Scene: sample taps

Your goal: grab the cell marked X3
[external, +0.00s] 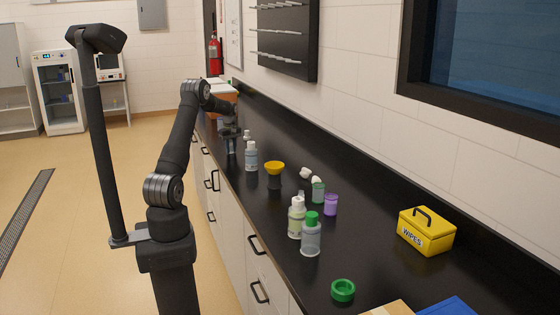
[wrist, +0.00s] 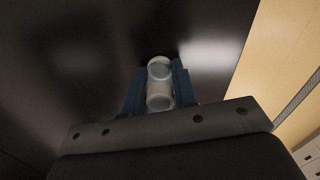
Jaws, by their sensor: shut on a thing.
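My gripper (external: 231,138) is at the far part of the black counter, above its front edge side. In the wrist view my gripper (wrist: 160,88) has its two blue fingers closed on either side of a clear, whitish cylindrical cell (wrist: 159,70). I see the cell's round end and part of its wall between the fingers. No X3 marking is legible in either view. In the external view the held cell is small and mostly hidden by the gripper, so I cannot tell whether it touches the counter.
A white-capped bottle (external: 251,158) stands just nearer than my gripper. Further along are a yellow funnel-like piece (external: 275,167), a purple cup (external: 331,205), a green-capped bottle (external: 311,237), a green ring (external: 343,290) and a yellow wipes box (external: 427,232). The counter's right side is mostly clear.

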